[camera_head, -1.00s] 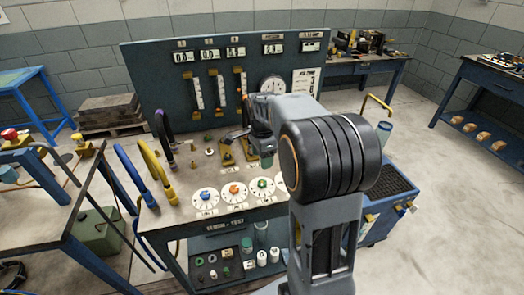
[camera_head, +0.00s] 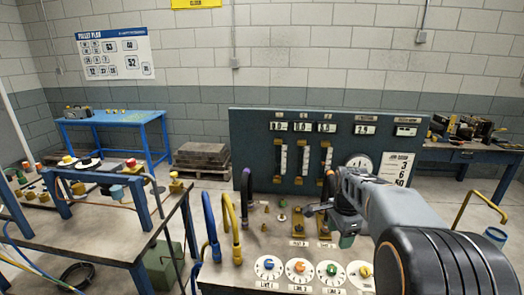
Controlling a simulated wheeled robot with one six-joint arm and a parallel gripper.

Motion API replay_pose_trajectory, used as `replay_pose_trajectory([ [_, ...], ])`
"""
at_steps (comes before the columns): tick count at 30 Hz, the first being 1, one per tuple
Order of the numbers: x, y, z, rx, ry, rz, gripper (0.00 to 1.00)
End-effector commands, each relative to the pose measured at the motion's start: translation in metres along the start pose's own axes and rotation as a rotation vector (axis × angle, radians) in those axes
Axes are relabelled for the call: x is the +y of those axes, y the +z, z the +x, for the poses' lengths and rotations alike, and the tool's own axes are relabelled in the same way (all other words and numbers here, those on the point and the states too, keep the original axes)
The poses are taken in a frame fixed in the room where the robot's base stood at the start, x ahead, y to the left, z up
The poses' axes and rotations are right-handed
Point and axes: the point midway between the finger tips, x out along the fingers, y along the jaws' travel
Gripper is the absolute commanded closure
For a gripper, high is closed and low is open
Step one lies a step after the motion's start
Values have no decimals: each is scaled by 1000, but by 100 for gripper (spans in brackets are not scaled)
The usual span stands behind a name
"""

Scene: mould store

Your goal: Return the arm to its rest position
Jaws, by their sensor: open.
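My arm reaches in from the lower right in the head view, over the right side of the test bench (camera_head: 245,275). My gripper (camera_head: 318,214) is at the arm's far end, pointing left above the bench top, in front of the blue-grey gauge panel (camera_head: 258,160). Its jaws look apart, with nothing seen between them, though they are small in the picture. A green-tipped part (camera_head: 347,240) shows just below the wrist; I cannot tell what it belongs to.
Blue and yellow hoses (camera_head: 228,215) stand at the bench's left, with several dials (camera_head: 300,268) along its front. A blue-framed table (camera_head: 150,235) is at left. Pallets (camera_head: 200,156) and a bright blue table (camera_head: 112,118) stand behind. Bare floor shows between them.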

Motion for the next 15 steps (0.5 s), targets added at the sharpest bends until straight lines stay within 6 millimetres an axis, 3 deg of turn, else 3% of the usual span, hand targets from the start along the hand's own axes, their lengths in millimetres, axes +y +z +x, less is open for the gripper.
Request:
replay_pose_trajectory([
  [4, 18, 8, 22, -5, 7, -355, 40],
  [10, 78, 55, 17, 57, -65, -1008, 40],
  [15, 124, 89, 14, 138, -126, -1347, 40],
])
